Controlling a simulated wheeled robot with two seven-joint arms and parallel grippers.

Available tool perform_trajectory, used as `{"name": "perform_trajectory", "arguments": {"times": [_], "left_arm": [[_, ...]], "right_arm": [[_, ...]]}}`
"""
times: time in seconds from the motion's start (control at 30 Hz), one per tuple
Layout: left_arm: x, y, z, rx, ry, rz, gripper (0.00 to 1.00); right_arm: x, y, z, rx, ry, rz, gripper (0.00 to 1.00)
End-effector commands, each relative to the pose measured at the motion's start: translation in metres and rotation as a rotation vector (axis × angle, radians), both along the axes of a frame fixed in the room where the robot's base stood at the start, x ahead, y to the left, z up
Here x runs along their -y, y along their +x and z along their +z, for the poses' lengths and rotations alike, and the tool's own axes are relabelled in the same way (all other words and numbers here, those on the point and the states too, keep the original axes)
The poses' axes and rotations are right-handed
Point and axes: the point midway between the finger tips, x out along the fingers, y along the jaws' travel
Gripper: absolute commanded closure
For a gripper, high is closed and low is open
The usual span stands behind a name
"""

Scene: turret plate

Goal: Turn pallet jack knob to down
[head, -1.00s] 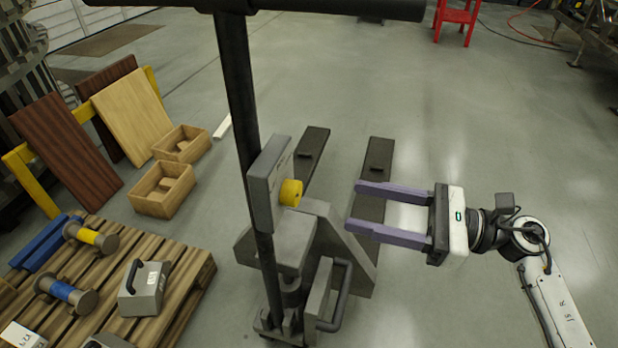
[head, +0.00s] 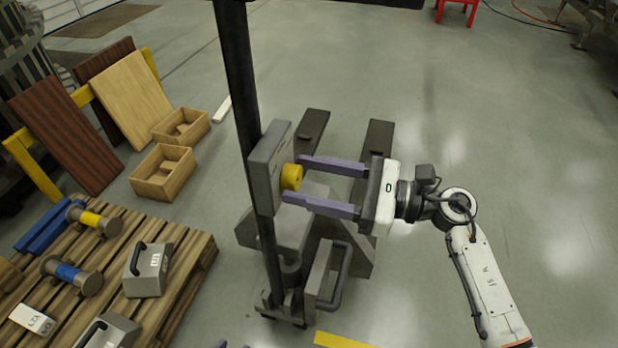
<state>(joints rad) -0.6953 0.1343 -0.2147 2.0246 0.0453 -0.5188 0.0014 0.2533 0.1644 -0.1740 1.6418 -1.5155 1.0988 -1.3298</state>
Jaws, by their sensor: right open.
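The yellow knob (head: 291,177) sticks out from the right face of the grey box (head: 265,172) on the pallet jack's dark upright post (head: 237,85). My right gripper (head: 292,179) comes in from the right with its two purple fingers apart. The fingertips are at the knob, one above and one below it in the picture. I cannot tell whether either finger touches it. A small purple piece at the bottom edge may be part of my left gripper, but too little shows to tell.
The pallet jack's two dark forks (head: 370,150) extend behind. A wooden pallet (head: 190,290) at lower left carries grey weights (head: 148,270) and spools. Wooden boxes (head: 163,173) and leaning boards (head: 130,98) stand at left.

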Motion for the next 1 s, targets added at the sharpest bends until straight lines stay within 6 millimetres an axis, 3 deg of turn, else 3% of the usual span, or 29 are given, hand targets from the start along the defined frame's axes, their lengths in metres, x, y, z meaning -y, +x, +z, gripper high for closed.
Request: {"name": "perform_trajectory", "arguments": {"times": [0.03, 0.3, 0.67, 1.0], "left_arm": [[0.000, 0.000, 0.000, 0.000, 0.000, 0.000, 0.69], [0.000, 0.000, 0.000, -0.001, 0.000, 0.000, 0.69], [0.000, 0.000, 0.004, -0.001, 0.000, 0.000, 0.69], [0.000, -0.001, 0.014, -0.004, 0.006, -0.001, 0.69]], "right_arm": [[0.000, 0.000, 0.000, 0.000, 0.000, 0.000, 0.46], [0.000, 0.000, 0.000, 0.000, 0.000, 0.000, 0.87], [0.001, 0.000, 0.001, -0.066, 0.021, 0.001, 0.87], [0.001, -0.001, 0.002, -0.313, 0.099, 0.000, 0.87]]}}
